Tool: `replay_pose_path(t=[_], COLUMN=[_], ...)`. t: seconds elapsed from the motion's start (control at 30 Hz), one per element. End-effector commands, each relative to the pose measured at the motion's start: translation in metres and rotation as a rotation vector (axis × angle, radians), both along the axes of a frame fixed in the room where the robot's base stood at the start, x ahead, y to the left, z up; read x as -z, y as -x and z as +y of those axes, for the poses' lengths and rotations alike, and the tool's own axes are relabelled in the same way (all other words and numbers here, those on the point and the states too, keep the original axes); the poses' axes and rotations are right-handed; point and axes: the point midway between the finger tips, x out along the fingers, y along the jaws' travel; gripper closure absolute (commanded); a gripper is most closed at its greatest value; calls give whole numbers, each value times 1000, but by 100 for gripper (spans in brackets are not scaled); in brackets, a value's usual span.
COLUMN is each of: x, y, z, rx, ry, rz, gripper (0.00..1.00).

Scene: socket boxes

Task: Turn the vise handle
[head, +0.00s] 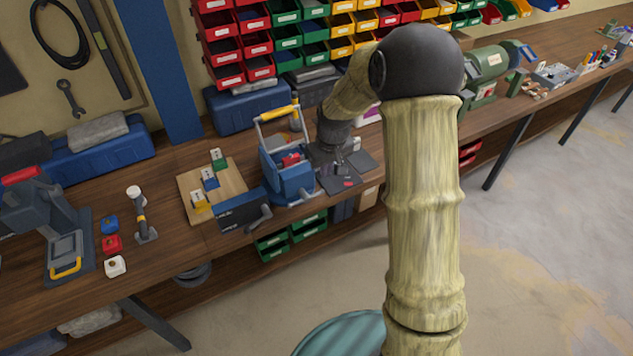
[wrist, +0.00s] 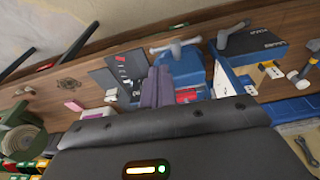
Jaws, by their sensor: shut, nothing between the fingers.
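The blue body that I take for the vise (wrist: 187,66) shows just beyond my fingertips in the wrist view. A grey bar handle (wrist: 175,43) crosses its bench-edge side. A dark navy box with lettering (wrist: 255,38) stands beside it, with a second grey lever (wrist: 226,36) at its end. In the head view this box (head: 240,213) and lever (head: 259,219) lie at the bench's front edge. My gripper (wrist: 157,78) is shut and empty; in the head view (head: 328,155) it is low over the bench, right of the blue body. I cannot tell whether the fingertips touch anything.
A tote-like frame with a yellow grip (head: 280,113) rises left of my gripper. Dark plates (head: 339,180) lie beneath it. A wooden board with coloured blocks (head: 226,178) lies to the left. Coloured bins (head: 285,40) line the wall. A green machine (head: 487,65) stands to the right.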

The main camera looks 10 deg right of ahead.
Motion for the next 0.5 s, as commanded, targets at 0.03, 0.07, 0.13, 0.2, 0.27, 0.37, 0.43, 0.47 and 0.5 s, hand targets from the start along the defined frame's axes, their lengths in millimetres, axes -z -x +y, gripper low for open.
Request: replay_pose_path(t=[0.03, 0.07, 0.13, 0.2, 0.27, 0.37, 0.43, 0.47, 0.5], x=[0, 3, 6, 8, 9, 10, 10, 10, 10], y=[-12, -18, -27, -31, -32, -31, -31, -31, -31], z=[1, 2, 4, 6, 7, 7, 7, 7, 7], rx=[-11, -19, -33, -41, -43, -43, -44, -44, -44], ry=[-4, -6, -9, -11, -11, -10, -10, -10, -10], rz=[5, 5, 4, 4, 4, 4, 4, 4, 4], gripper=[100, 100, 100, 100, 100, 100, 100, 100, 100])
